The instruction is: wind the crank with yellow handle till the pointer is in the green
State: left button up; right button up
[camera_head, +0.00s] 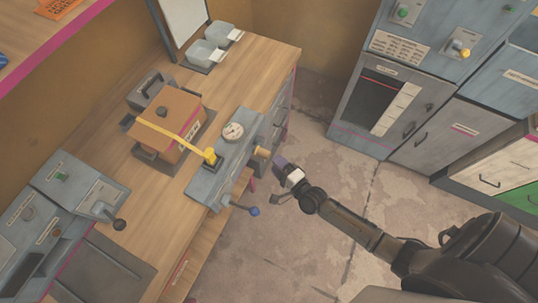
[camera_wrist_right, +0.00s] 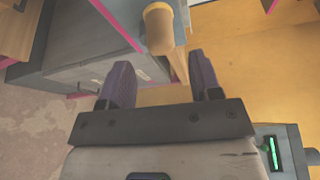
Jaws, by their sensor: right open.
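A grey panel unit (camera_head: 232,150) stands at the bench's right edge, with a round white dial (camera_head: 233,131) on top. The dial's pointer and any green zone are too small to read. A tan-yellow crank handle (camera_head: 262,151) sticks out of the unit's front side; it also shows at the top of the right wrist view (camera_wrist_right: 158,28). My right gripper (camera_head: 278,162) is just right of the handle, apart from it. In the wrist view its two purple fingers (camera_wrist_right: 161,78) are spread, with the handle beyond the tips. My left gripper is out of view.
A box with a yellow strap (camera_head: 165,118) sits left of the panel unit. Grey cabinets (camera_head: 440,110) stand across the aisle. The floor (camera_head: 325,135) between is clear.

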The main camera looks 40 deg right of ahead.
jog(key=s, duration=0.7)
jog(key=shift+d+r, duration=0.2)
jog(key=shift+d, duration=0.15)
